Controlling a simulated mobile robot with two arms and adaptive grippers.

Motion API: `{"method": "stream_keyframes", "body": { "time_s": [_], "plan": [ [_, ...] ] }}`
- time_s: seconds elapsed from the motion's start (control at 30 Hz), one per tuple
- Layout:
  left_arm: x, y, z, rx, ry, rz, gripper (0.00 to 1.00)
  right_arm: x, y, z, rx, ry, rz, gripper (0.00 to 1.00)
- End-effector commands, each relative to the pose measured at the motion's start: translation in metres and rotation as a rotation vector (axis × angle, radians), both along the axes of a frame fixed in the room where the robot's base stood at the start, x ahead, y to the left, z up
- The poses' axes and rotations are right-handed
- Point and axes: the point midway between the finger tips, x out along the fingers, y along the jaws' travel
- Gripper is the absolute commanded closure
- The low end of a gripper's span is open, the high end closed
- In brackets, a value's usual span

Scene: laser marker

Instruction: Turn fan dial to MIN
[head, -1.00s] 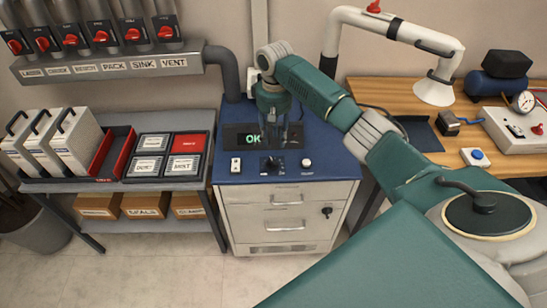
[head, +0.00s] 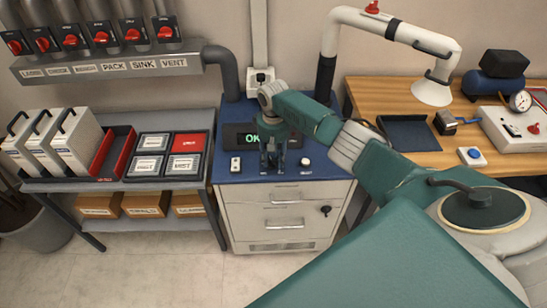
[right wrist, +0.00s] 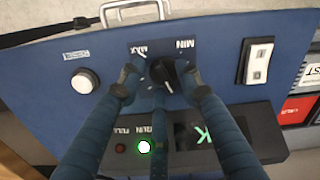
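The black fan dial (right wrist: 167,71) sits on the blue panel between the MIN and MAX labels, which appear upside down in the right wrist view. A white line on the dial points down in that picture, away from the labels. My right gripper (right wrist: 159,84) is open, its fingers spread around the dial, two at its sides and one near it; I cannot tell whether they touch it. In the head view, my right gripper (head: 272,160) is low over the blue panel (head: 326,168) and hides the dial. My left gripper is not in view.
Near the dial are a white rocker switch (right wrist: 255,60), a white round button (right wrist: 85,81), and a display (head: 248,137) showing green text, with a lit green lamp (right wrist: 144,147). A shelf with trays stands left, a wooden bench (head: 390,95) right.

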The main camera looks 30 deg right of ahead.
Motion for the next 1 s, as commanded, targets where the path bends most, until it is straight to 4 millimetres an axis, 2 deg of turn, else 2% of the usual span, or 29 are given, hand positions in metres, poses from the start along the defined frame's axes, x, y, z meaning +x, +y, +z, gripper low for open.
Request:
{"method": "stream_keyframes", "body": {
  "time_s": [0.07, 0.23, 0.67, 1.0],
  "plan": [
    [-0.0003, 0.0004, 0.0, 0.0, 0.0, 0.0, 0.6, 0.0, 0.0001, 0.0002, 0.0, 0.0, 0.0, 0.68],
    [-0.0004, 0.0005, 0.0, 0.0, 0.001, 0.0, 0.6, 0.0, 0.0002, 0.0004, 0.0, 0.0, 0.0, 1.0],
    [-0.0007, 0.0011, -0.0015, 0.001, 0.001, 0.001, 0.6, 0.0004, 0.0001, 0.0003, 0.002, 0.0, 0.054, 1.0],
    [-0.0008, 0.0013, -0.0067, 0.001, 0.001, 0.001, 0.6, 0.0022, -0.0009, -0.0001, 0.001, -0.002, 0.299, 1.0]
  ]
}}
